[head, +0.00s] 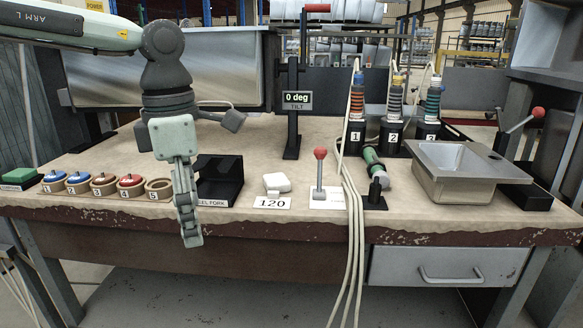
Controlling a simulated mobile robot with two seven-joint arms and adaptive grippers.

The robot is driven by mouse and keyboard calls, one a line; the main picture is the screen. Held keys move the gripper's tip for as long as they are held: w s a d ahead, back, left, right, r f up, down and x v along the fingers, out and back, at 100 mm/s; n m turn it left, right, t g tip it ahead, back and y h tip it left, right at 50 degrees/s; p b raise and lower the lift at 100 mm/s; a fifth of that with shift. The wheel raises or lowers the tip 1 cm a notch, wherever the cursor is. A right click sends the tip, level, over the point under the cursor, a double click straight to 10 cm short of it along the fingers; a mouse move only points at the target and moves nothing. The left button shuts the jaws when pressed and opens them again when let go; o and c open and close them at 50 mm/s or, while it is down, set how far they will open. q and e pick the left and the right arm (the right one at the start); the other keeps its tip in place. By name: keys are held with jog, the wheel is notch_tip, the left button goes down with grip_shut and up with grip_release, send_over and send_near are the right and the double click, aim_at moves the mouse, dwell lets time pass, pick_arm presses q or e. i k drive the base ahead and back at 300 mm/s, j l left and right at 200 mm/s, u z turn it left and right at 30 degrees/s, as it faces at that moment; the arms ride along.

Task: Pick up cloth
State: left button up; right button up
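My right gripper is out of view.
A black holder (218,181) stands between my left gripper and the white item. A red-knobbed lever (320,171) and hanging cables (351,220) are to the right. Numbered round pots (103,185) line the left front. A metal basin (460,174) stands right. The bench's middle is mostly clear.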

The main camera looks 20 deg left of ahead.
aim_at(279, 181)
jog(key=i, duration=1.1)
